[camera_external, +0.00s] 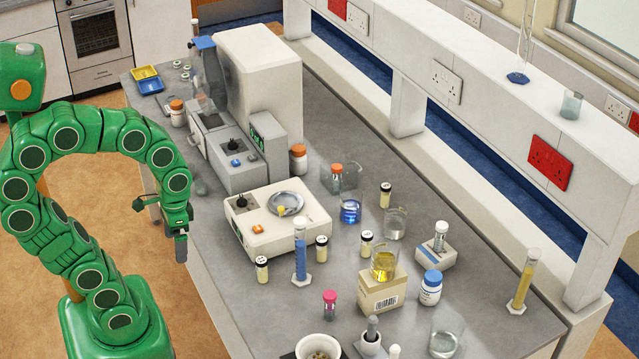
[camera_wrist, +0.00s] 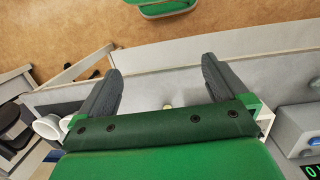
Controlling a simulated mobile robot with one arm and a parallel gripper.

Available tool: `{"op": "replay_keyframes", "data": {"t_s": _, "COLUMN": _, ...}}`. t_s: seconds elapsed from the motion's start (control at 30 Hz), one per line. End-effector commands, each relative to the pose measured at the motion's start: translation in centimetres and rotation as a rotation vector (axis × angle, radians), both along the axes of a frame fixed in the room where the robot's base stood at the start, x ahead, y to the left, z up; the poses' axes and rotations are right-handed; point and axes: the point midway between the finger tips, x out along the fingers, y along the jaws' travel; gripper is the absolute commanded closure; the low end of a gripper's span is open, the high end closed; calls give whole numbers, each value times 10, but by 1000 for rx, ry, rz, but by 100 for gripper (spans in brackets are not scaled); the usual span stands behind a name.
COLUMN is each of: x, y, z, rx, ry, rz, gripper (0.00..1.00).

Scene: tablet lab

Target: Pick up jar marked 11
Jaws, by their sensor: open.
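No number 11 can be read on any jar. Several small jars with dark caps and pale yellow contents stand on the grey bench: one (camera_external: 262,269) left of the blue cylinder, one (camera_external: 321,248) right of it, one (camera_external: 367,243) behind the carton, one (camera_external: 386,195) farther back. Orange-capped jars stand beside the white instrument (camera_external: 298,160) and at the far left (camera_external: 177,113). My gripper (camera_external: 181,250) hangs beside the bench's left edge, apart from every jar. In the wrist view my gripper (camera_wrist: 160,85) is open and empty, with its fingers wide apart.
A white balance (camera_external: 262,238) with a metal pan and a tall white instrument (camera_external: 262,85) stand on the bench. A carton (camera_external: 382,294) carries a yellow beaker. Glass beakers, a blue-filled cylinder (camera_external: 300,262) and a white bottle (camera_external: 430,290) crowd the near right. A white shelf (camera_external: 480,110) runs behind.

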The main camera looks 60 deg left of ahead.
Motion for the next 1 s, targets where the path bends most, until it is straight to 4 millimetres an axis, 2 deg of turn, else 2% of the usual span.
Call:
{"op": "replay_keyframes", "data": {"t_s": 0.03, "x": -10, "y": 2, "z": -4, "rx": 12, "ry": 5, "rz": 1, "gripper": 0}}
{"op": "replay_keyframes", "data": {"t_s": 0.13, "x": -25, "y": 5, "z": -12, "rx": 34, "ry": 18, "rz": 8, "gripper": 0}}
{"op": "replay_keyframes", "data": {"t_s": 0.37, "x": -35, "y": 8, "z": -17, "rx": 49, "ry": 22, "rz": 14, "gripper": 0}}
{"op": "replay_keyframes", "data": {"t_s": 0.6, "x": -35, "y": 8, "z": -17, "rx": 48, "ry": 23, "rz": 14, "gripper": 34}}
{"op": "replay_keyframes", "data": {"t_s": 0.87, "x": -35, "y": 8, "z": -16, "rx": 48, "ry": 23, "rz": 14, "gripper": 34}}
{"op": "replay_keyframes", "data": {"t_s": 1.0, "x": -27, "y": 7, "z": -18, "rx": 49, "ry": 21, "rz": 19, "gripper": 34}}
